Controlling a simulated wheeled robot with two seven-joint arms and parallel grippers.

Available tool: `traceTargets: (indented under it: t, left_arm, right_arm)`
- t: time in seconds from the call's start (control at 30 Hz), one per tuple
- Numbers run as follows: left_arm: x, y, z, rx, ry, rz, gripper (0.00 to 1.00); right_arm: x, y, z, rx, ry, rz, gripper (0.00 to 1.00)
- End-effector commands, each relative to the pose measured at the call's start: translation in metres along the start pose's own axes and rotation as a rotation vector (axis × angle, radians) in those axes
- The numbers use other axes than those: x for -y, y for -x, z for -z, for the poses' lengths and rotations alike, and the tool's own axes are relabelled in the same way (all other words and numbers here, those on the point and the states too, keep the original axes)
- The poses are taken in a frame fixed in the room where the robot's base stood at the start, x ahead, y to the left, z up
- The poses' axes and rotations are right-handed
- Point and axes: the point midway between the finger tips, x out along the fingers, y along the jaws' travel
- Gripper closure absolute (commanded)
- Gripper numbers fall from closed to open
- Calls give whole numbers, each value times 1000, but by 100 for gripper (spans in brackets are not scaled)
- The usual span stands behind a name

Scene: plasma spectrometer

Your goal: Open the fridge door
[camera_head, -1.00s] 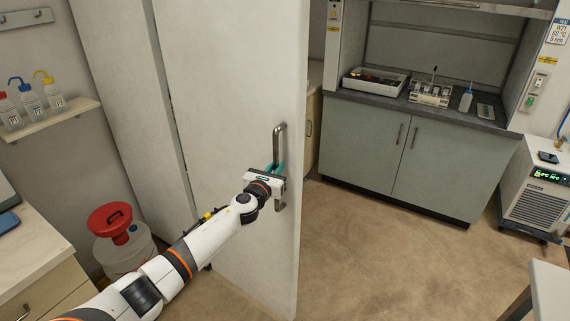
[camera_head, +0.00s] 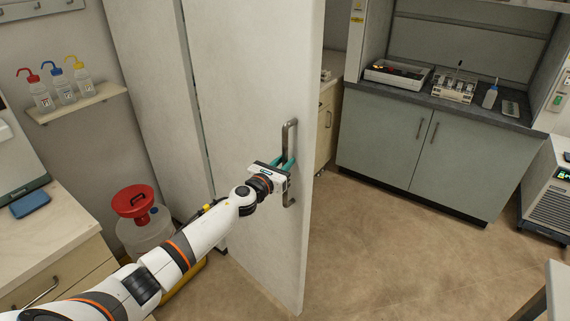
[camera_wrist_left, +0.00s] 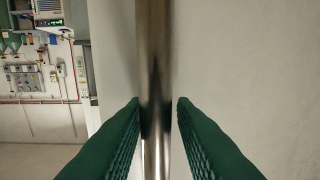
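The fridge door (camera_head: 250,90) is a tall white panel in the middle of the head view. Its right free edge stands out toward me over the floor, and no inside shows. A vertical metal handle (camera_head: 291,130) is fixed near that edge; it also shows in the left wrist view (camera_wrist_left: 155,60). My left gripper (camera_head: 285,163) is at the handle's middle, with its green fingers (camera_wrist_left: 158,105) on both sides of the bar. They are close in on it, with a thin gap seen at the right finger. My right gripper is not in view.
A bench (camera_head: 60,235) is at the left, below a shelf (camera_head: 80,102) with wash bottles. Open floor (camera_head: 390,250) lies right of the door, before a grey cabinet (camera_head: 380,140).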

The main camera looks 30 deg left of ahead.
Motion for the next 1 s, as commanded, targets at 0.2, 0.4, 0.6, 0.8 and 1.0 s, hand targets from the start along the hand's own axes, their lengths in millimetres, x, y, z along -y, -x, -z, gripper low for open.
traceTargets:
  t: [0.2,0.4,0.6,0.8,1.0]
  left_arm:
    - [-1,0,-1,2,0,-1,64]
    - [-1,4,-2,3,-1,-2,64]
    - [0,28,-2,5,-3,-3,64]
    - [0,69,-4,5,-3,-4,64]
    - [1,102,-4,4,-2,-1,64]
  right_arm:
    - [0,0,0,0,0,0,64]
    - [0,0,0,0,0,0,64]
    - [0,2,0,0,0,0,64]
    - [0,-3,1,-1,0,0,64]
    - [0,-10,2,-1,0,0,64]
